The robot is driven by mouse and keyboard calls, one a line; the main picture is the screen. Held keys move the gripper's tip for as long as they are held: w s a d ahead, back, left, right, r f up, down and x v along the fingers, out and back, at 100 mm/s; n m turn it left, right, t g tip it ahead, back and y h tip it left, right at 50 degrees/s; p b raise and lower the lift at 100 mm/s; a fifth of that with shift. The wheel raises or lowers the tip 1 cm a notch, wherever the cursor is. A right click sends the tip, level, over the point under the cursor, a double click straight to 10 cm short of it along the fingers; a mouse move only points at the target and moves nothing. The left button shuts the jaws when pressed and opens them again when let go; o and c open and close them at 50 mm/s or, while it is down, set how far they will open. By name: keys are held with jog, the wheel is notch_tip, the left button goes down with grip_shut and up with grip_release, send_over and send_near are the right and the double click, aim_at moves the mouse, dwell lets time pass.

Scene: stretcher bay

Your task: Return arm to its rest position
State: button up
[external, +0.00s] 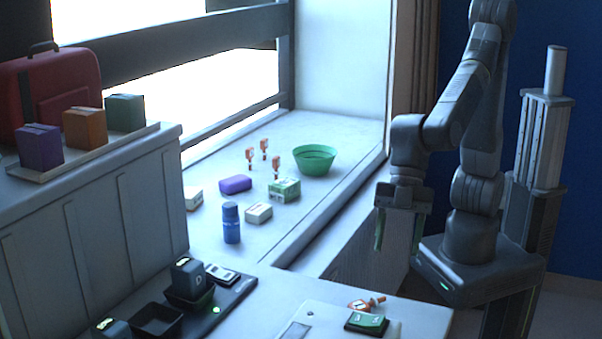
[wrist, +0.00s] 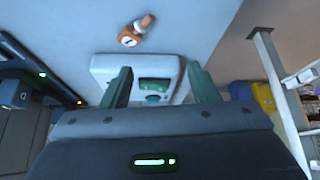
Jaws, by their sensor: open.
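My gripper (external: 397,232) hangs from my folded arm at the right of the external view, pointing down near the counter's right end. It is clear of the things on the counter and nothing shows between its fingers. In the wrist view the two green fingers of my gripper (wrist: 160,88) stand apart. Beyond them lies a pale device (wrist: 108,64) with a green panel. An orange-and-white item (wrist: 132,34) lies beside the device. In the external view the orange item (external: 364,305) lies beside a green-topped box (external: 367,322).
A window ledge (external: 330,130) holds a green bowl (external: 314,160), a blue bottle (external: 231,223), a purple case (external: 235,185) and small boxes. A charger tray (external: 157,319) with black units is at front left. A shelf at left bears a red bag (external: 50,88) and several boxes.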

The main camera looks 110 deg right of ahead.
jog(key=w+d+f+m+t+h+p, duration=0.1)
jog(key=w+d+f+m+h, duration=0.25)
jog(key=d, duration=0.55)
jog(key=w+d+f+m+t+p, duration=0.1)
jog(key=w+d+f+m+p, duration=0.2)
jog(key=w+d, duration=0.45)
jog(key=w+d+f+m+h, duration=0.1)
jog(key=w+d+f+m, duration=0.25)
jog(key=d, duration=0.65)
jog(key=shift+m, duration=0.4)
jog(key=w+a+r, duration=0.1)
jog(key=w, duration=0.1)
jog(key=w+a+r, duration=0.1)
jog(key=w, duration=0.2)
jog(key=w+a+r, duration=0.1)
jog(key=w, duration=0.2)
jog(key=shift+r, duration=0.35)
jog(key=shift+o, duration=0.4)
jog(key=shift+a, duration=0.15)
